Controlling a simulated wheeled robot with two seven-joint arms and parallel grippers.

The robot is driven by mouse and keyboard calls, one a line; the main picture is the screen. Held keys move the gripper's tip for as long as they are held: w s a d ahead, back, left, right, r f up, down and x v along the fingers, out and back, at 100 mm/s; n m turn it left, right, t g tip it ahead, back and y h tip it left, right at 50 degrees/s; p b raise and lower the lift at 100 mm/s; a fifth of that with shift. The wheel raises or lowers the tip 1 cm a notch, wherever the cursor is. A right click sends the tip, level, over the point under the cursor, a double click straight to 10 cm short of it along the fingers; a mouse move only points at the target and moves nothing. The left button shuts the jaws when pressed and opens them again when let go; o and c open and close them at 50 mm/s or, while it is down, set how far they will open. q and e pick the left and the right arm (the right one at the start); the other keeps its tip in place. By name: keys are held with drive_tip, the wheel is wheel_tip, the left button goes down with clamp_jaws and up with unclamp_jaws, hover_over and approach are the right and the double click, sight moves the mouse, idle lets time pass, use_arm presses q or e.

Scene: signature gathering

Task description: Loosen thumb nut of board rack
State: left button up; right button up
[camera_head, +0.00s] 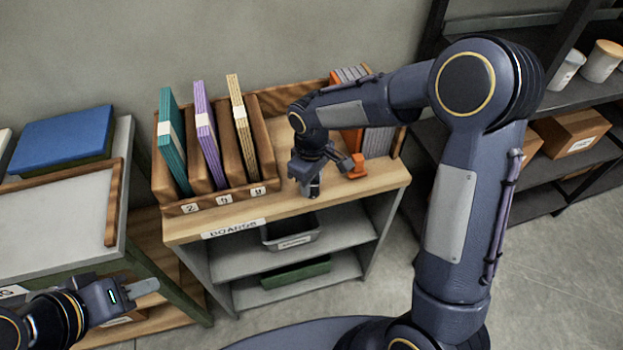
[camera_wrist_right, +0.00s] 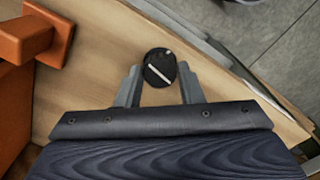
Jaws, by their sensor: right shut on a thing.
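The wooden board rack (camera_head: 182,209) stands on the shelf top and holds a teal board (camera_head: 172,140), a purple board (camera_head: 205,130) and a tan board (camera_head: 241,130). My right gripper (camera_head: 314,180) is low over the shelf top, right of the rack. In the right wrist view, my right gripper (camera_wrist_right: 158,85) has its fingers on both sides of a round black knob with a white line, the thumb nut (camera_wrist_right: 158,70). It is shut on the nut. My left gripper (camera_head: 147,286) is at the lower left, away from the rack; its finger gap is hidden.
An orange block-like part (camera_head: 357,166) stands close right of my right gripper; an orange part also fills the right wrist view's left edge (camera_wrist_right: 22,40). Grey and orange items stand at the shelf's back right. A table with a blue binder (camera_head: 62,140) is at left.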

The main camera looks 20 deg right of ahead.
sight(312, 186)
drive_tip(key=shift+n, duration=1.2)
drive_tip(key=o, duration=1)
wheel_tip(312, 186, up, 8)
drive_tip(key=shift+f+p, duration=0.1)
drive_tip(key=shift+p, duration=0.2)
